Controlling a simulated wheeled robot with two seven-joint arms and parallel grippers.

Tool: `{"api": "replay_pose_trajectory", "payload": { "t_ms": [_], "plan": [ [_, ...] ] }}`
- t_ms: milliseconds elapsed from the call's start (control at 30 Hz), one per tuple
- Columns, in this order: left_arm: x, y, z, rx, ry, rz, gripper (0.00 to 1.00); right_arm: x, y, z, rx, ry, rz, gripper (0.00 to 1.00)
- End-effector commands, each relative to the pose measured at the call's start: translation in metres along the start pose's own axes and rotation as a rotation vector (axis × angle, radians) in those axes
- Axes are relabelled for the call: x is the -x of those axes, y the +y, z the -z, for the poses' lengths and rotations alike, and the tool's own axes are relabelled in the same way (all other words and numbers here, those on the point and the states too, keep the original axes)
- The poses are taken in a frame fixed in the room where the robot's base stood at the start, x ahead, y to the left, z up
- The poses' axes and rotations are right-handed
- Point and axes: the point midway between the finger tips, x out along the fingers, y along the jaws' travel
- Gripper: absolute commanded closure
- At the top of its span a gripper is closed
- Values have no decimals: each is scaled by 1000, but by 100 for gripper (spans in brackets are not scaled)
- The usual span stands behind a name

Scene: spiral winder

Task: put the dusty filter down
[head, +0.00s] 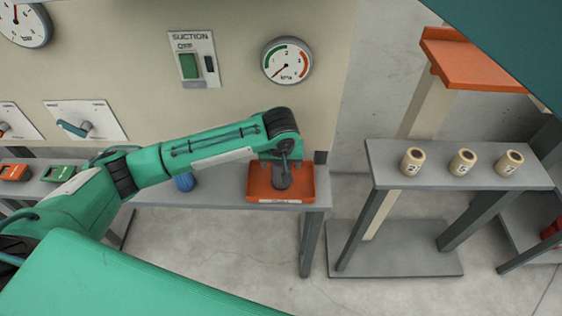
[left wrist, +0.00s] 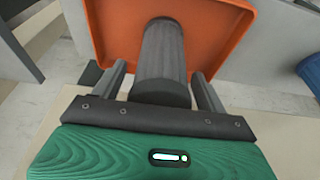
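The dusty filter, a dark grey cylinder (head: 282,179), is at the orange tray (head: 262,192) on the grey bench, below the arm's end. In the left wrist view the filter (left wrist: 163,60) extends over the orange tray (left wrist: 232,25). My left gripper (left wrist: 160,72) has one finger on each side of the filter, with a visible gap beside it, so it looks open around it. In the head view the left gripper (head: 283,165) is over the tray, its fingers small and partly hidden by the wrist. Whether the filter's far end touches the tray is unclear. My right gripper is not in view.
A blue cylinder (head: 185,182) stands on the bench (head: 228,190) left of the tray, partly behind my arm. Orange (head: 14,173) and green (head: 59,173) holders are further left. A grey stand (head: 430,178) at right carries three numbered cream rolls (head: 463,162). A panel with a suction switch (head: 190,64) rises behind.

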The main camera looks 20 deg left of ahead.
Motion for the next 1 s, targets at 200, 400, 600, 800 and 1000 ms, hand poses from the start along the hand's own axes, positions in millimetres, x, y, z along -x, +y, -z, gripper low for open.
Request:
{"api": "replay_pose_trajectory", "payload": {
  "t_ms": [200, 400, 600, 800, 1000],
  "plan": [
    [5, 0, 1, -1, 2, -1, 26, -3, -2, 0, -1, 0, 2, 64],
    [39, 1, 1, -1, 4, -5, 26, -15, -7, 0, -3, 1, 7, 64],
    [82, 1, 1, -1, 3, -4, 26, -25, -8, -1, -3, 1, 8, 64],
    [113, 1, 1, 0, 2, -3, 26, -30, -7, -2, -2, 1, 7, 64],
    [123, 0, 1, 1, 1, -1, 26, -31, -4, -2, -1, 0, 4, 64]
  ]
}}
